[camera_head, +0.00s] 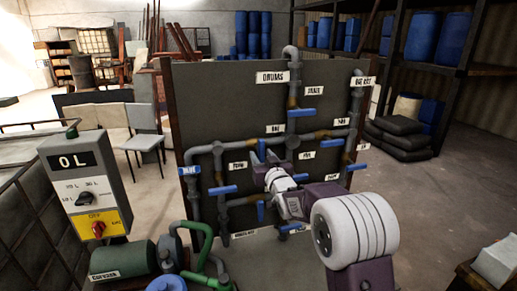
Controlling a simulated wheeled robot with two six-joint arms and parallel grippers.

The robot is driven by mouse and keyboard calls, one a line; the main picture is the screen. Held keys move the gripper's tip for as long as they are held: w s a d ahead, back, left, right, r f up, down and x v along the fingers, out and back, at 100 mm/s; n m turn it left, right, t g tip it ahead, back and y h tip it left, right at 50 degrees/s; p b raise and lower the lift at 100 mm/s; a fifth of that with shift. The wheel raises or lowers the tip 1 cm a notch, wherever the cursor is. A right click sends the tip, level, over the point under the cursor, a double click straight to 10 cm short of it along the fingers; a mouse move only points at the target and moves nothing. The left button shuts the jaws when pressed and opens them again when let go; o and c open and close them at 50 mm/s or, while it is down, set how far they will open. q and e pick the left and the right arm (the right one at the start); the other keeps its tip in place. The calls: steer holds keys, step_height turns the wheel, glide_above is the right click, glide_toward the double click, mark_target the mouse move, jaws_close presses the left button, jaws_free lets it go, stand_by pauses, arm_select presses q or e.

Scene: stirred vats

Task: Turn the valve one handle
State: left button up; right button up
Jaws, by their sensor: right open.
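A dark upright panel (240,85) carries grey pipes and several blue valve handles with small white labels. The labels are too small to read surely, so I cannot tell which handle is valve one. A blue handle (301,113) sits at the upper middle and another (222,190) at the lower left. My right gripper (260,165) is open in front of the panel's middle, with its arm coming in from the lower right. A blue handle (261,150) shows right by its fingers; I cannot tell whether they touch. The gripper and arm hide part of the pipework behind. My left gripper is not in view.
A grey control box (85,185) reading "0 L" stands at the left. A green motor (122,260) and green pipes (196,245) are low in front. Chairs (143,130) stand behind left. Shelves with blue drums (424,38) are at the right, above open floor.

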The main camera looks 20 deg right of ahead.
mark_target(262, 154)
steer(key=w, duration=0.2)
steer(key=shift+w+d+p, duration=0.3)
steer(key=shift+p, duration=0.05)
steer(key=shift+w+d+f, duration=0.1)
steer(key=shift+w+d, duration=0.1)
steer(key=shift+a, duration=0.25)
steer(key=shift+c, duration=0.7)
steer(key=c, duration=0.5)
steer(key=shift+d, duration=0.1)
jaws_close()
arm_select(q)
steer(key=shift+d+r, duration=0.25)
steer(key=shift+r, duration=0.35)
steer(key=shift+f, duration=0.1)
